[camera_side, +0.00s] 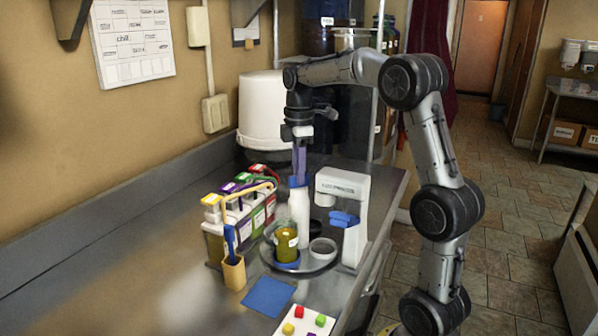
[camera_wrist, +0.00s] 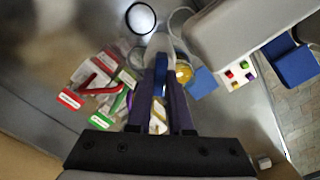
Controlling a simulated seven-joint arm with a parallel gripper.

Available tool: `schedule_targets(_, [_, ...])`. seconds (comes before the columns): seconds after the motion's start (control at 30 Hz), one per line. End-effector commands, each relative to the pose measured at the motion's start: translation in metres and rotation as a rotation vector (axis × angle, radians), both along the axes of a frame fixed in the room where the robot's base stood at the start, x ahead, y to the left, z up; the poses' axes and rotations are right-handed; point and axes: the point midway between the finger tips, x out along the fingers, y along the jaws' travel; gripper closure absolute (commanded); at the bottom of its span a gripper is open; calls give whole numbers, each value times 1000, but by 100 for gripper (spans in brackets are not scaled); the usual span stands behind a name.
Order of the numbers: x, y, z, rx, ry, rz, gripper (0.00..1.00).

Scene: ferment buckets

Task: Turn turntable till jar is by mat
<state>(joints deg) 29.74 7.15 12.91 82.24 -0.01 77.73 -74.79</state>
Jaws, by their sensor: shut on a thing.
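A glass jar (camera_side: 286,249) of yellow-green content stands at the front of the grey round turntable (camera_side: 312,266), on the side toward the blue mat (camera_side: 269,297). The mat lies flat on the bench, apart from the turntable. A tall white bottle (camera_side: 299,212) with a blue top stands upright behind the jar. My gripper (camera_side: 299,178) points down and is shut on the bottle's blue top. The wrist view shows my two dark fingers (camera_wrist: 170,68) around the top, the mat (camera_wrist: 204,84) beyond, and part of the jar behind a finger.
A white device (camera_side: 350,205) with blue parts stands close right of the turntable. A carrier with coloured boxes (camera_side: 243,215) and a blue pen in a tan holder (camera_side: 233,272) are left. A board with coloured buttons (camera_side: 303,322) lies in front.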

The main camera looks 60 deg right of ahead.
Motion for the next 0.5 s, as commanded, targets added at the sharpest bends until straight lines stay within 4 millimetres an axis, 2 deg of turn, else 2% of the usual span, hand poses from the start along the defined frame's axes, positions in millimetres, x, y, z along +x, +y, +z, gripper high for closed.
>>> schedule_targets(0.1, [0,0,1,-1,-3,-1,100])
schedule_targets(0.13, [0,0,1,-1,-3,-1,76])
schedule_targets(0.27, [0,0,1,-1,-2,-1,53])
schedule_targets(0.5, [0,0,0,-1,-1,-1,51])
